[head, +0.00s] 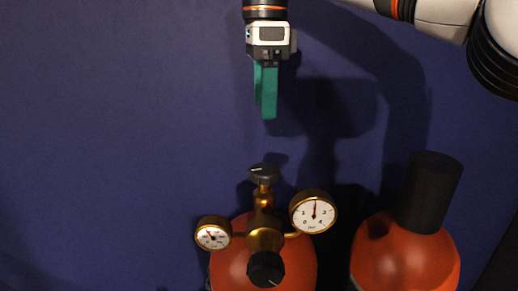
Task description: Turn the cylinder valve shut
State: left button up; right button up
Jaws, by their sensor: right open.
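The cylinder valve's dark knob (264,173) sits on top of a brass valve body (262,215), above an orange cylinder (230,272). Two round gauges flank the brass body: a smaller one (213,236) on the left and a larger one (314,212) on the right. A black regulator knob (266,268) faces forward below the brass body. My right gripper (266,112) points down above the valve knob, with a clear gap between them. Its green fingers overlap in this view, and nothing shows between them. My left gripper is not in view.
A second orange cylinder (405,265) with a tall black cap (429,192) stands to the right. A dark blue wall (120,120) fills the background, with shadows of my arm on it. The space left of the valve looks clear.

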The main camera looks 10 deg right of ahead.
aim_at(264, 169)
jog(key=f+p, duration=0.1)
jog(key=f, duration=0.9)
jog(key=shift+s+f+p, duration=0.15)
jog(key=shift+s+p, duration=0.05)
jog(key=shift+p, duration=0.1)
jog(key=shift+s+f, duration=0.1)
jog(key=shift+f, duration=0.6)
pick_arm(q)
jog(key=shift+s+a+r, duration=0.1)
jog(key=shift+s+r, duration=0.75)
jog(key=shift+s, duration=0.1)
pick_arm(e)
jog(key=c, duration=1)
